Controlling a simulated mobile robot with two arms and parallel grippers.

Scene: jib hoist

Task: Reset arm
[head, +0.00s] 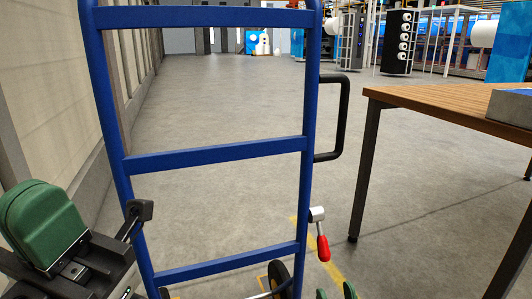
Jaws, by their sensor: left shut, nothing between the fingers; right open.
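My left gripper (42,222), with green fingers on a dark body, is at the lower left of the head view, close to the camera. It is shut and empty, left of the blue frame and apart from any object I can make out. My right gripper (335,293) shows only its green fingertips at the bottom edge. They are apart, below the red-handled lever (322,245), and hold nothing visible. The blue tubular frame (215,154) stands upright in front of me, with several crossbars. No jib arm can be clearly made out.
A black handle (342,115) juts from the frame's right upright. A black block (139,210) on a rod is by the left upright. A wooden-topped table (440,103) stands at right, and a pale wall (60,90) at left. Open floor (240,100) lies beyond the frame.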

